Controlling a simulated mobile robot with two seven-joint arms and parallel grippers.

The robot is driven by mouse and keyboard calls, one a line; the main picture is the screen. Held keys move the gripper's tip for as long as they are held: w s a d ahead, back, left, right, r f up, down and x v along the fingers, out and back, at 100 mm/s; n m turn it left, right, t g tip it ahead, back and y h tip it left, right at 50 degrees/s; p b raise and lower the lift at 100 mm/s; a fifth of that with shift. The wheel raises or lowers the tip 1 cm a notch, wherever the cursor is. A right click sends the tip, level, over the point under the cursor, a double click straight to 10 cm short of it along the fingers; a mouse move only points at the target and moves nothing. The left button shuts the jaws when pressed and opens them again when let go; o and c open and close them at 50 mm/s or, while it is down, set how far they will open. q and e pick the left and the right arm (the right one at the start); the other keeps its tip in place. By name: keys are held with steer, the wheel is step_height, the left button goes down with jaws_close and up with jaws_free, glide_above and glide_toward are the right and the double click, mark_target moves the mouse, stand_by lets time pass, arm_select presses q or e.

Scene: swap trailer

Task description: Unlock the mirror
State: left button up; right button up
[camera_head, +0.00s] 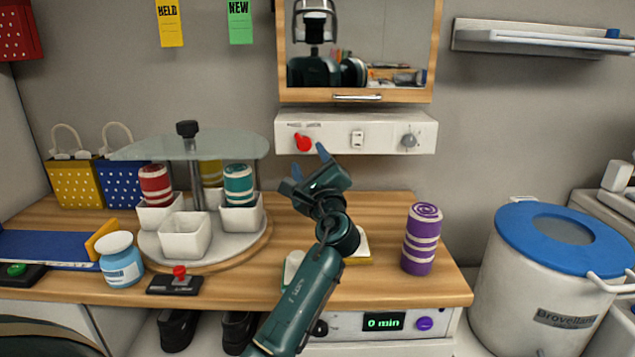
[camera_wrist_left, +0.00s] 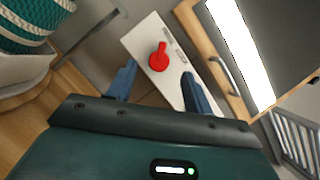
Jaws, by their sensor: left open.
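The mirror cabinet (camera_head: 385,52) hangs on the wall, with a wooden frame and a metal handle (camera_head: 357,97) at its bottom edge. Below it is a white control panel (camera_head: 380,138) with a red knob (camera_head: 303,142) at left, a switch (camera_head: 357,139) in the middle and a grey dial (camera_head: 408,140) at right. My left gripper (camera_head: 308,163) is open and empty, just below and in front of the red knob. In the left wrist view the red knob (camera_wrist_left: 159,57) shows beyond and between the fingers (camera_wrist_left: 158,85), apart from them. My right gripper is not in view.
A carousel (camera_head: 255,240) with white cups and striped rolls stands left of my arm. A purple striped roll (camera_head: 421,239) stands on the wooden counter (camera_head: 390,285) at right. A blue-lidded white bin (camera_head: 510,285) is at far right. The wall around the panel is clear.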

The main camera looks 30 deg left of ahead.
arm_select(q)
steer(key=v, duration=0.7)
steer(key=shift+s+d, duration=0.15)
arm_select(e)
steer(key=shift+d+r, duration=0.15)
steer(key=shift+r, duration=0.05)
